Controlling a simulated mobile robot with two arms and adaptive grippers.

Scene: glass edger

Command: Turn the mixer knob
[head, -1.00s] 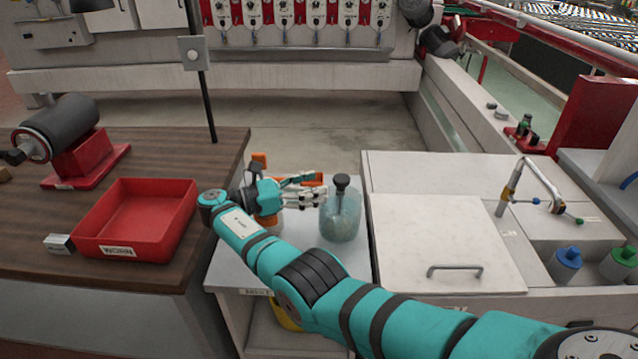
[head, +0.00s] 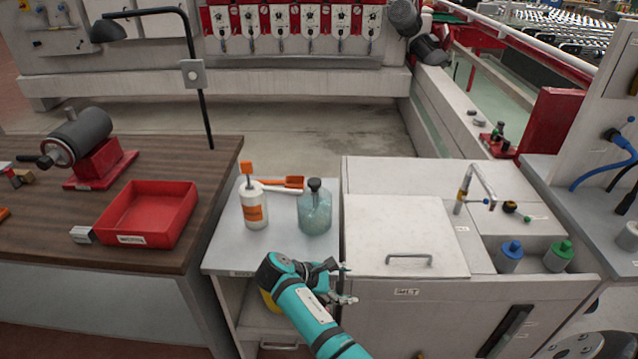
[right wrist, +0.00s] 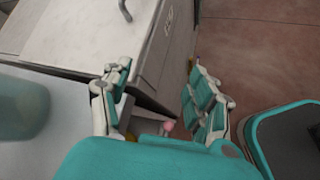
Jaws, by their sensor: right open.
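My right gripper (head: 347,284) is open and empty, low beside the left front edge of the white cabinet (head: 430,290). In the right wrist view its spread fingers (right wrist: 160,85) have the cabinet's front corner beyond them. A small pink round part (right wrist: 168,126) shows low between the fingers; I cannot tell what it belongs to. A bent tap (head: 478,185) stands on the right part of the cabinet top, with small blue, yellow-black and green parts by it. I cannot tell which part is the mixer knob. The gripper is well apart from the tap. My left gripper is not in view.
A handled lid (head: 405,225) covers part of the cabinet. Blue-capped (head: 510,256) and green-capped (head: 558,256) bottles sit right. A red tray (head: 150,213) is left.

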